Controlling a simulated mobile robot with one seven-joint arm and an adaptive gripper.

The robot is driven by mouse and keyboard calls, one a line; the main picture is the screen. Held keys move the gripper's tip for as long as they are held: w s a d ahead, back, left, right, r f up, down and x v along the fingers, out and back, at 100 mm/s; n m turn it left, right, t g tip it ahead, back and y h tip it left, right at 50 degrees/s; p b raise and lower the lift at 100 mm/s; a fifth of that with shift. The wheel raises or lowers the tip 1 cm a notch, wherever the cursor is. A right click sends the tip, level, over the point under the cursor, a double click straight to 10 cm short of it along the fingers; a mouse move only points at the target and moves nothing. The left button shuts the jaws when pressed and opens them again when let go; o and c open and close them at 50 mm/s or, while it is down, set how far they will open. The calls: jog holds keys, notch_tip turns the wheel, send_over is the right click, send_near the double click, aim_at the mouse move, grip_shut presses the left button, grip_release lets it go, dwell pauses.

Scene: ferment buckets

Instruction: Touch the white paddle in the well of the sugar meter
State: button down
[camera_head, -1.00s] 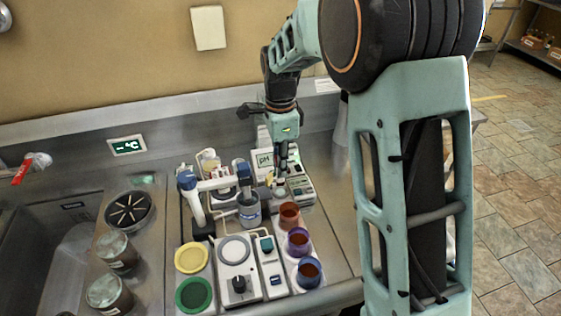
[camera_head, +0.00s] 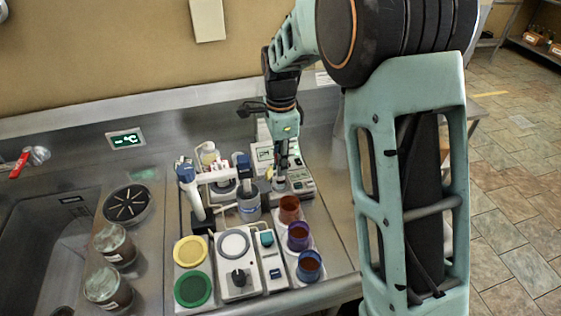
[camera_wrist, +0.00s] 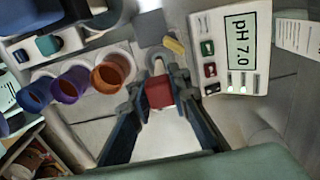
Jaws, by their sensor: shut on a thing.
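My gripper (camera_head: 281,178) points down over the bench, between the pH meter and the cups. In the wrist view its dark fingers (camera_wrist: 158,93) are shut on a small red block (camera_wrist: 158,91). A small pale piece (camera_wrist: 158,67) shows just past the block; I cannot tell whether it is part of it. A grey square (camera_wrist: 157,31) and a small yellow piece (camera_wrist: 174,45) lie beyond. I cannot pick out the sugar meter, its well or the white paddle for certain. The gripper hides the bench directly under it in the head view.
The pH meter (camera_wrist: 208,25) reads 7.0 and stands close by the gripper. Orange (camera_head: 289,208), purple (camera_head: 298,236) and blue (camera_head: 309,265) cups stand in a row in front. A white-armed stand with a grey vessel (camera_head: 248,207) is left. A sink is far left.

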jog(key=shift+f+b, duration=0.35)
jog(key=shift+f, duration=0.25)
dwell(0.6)
jog(key=shift+r, duration=0.1)
dwell(0.4)
jog(key=shift+r+p, duration=2.3)
jog(key=shift+r, duration=0.7)
jog(key=shift+w, duration=0.15)
